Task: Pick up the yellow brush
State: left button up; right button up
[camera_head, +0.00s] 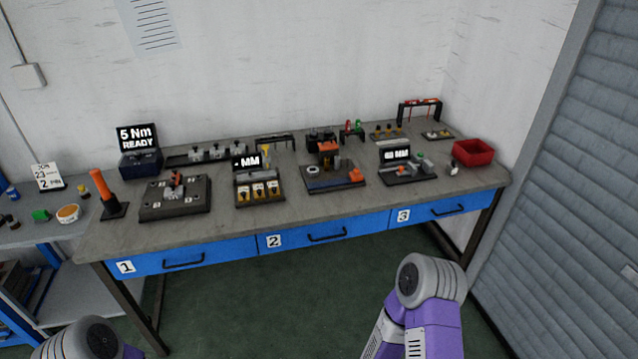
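I cannot pick out the yellow brush with certainty. A small yellow upright thing (266,151) stands behind the station with the "MM" display, at the middle left of the workbench. It is too small to tell whether it is a brush. Another small yellow piece (83,189) is on the side bench at the left. Neither of my grippers is in view. Only a link of my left arm shows at the bottom left, and links of my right arm at the bottom right, both in front of the workbench.
The workbench (330,212) has blue drawers numbered 1, 2 and 3. On it are an orange-handled tool (101,184), a "5 Nm READY" box (139,160), several fixtures and a red bin (473,153). The front strip of the top is clear. A shutter (575,190) closes the right side.

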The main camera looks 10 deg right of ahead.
aim_at(84, 193)
jog(key=u, duration=2)
jog(key=i, duration=3.8)
jog(key=z, duration=3.7)
jog(key=i, duration=0.35)
